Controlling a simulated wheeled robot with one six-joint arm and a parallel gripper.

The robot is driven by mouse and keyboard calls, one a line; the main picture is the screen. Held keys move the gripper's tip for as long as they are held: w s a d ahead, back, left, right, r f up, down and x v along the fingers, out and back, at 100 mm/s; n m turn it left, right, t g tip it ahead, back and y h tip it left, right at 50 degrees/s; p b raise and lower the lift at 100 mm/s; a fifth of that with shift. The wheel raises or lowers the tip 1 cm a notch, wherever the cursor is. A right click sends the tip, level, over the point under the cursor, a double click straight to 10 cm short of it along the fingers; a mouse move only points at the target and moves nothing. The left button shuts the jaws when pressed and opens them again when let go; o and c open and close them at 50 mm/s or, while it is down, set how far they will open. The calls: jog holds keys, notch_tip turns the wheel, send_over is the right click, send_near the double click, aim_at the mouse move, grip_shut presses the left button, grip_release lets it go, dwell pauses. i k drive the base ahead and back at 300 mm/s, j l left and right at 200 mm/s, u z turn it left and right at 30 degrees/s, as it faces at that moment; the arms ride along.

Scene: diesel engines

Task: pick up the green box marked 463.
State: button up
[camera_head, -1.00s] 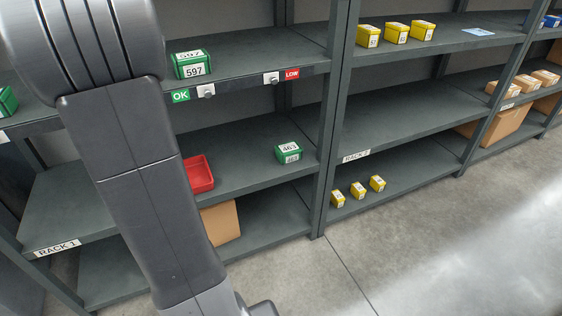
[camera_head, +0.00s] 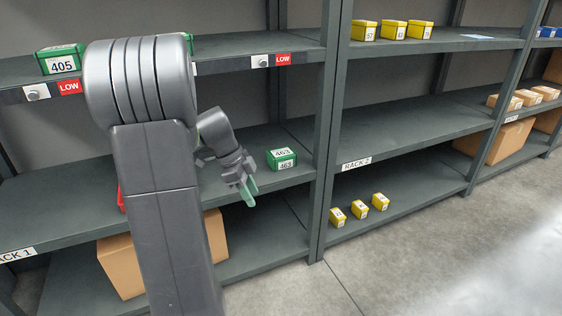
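The green box marked 463 (camera_head: 282,159) sits on the middle shelf of the left rack, near its right end and close to the upright. Its number shows on white labels on its top and front. My gripper (camera_head: 249,191) is at the shelf's front edge, to the left of the box and lower in the picture, apart from it. Its greenish fingertips point down. I cannot tell whether the fingers are open or shut. Nothing shows held in them.
A green box marked 405 (camera_head: 61,60) stands on the shelf above. My arm mostly hides a red bin (camera_head: 121,201) on the middle shelf. A cardboard box (camera_head: 122,268) is below. A rack upright (camera_head: 325,130) stands right of box 463.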

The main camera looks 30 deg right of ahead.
aim_at(279, 159)
jog(key=i+l+u, duration=0.15)
jog(key=l+u, duration=0.25)
jog(key=l, duration=0.7)
jog(key=l+u, duration=0.4)
jog(key=l, duration=0.65)
jog(key=i+l+u, duration=0.2)
jog(key=l, duration=0.25)
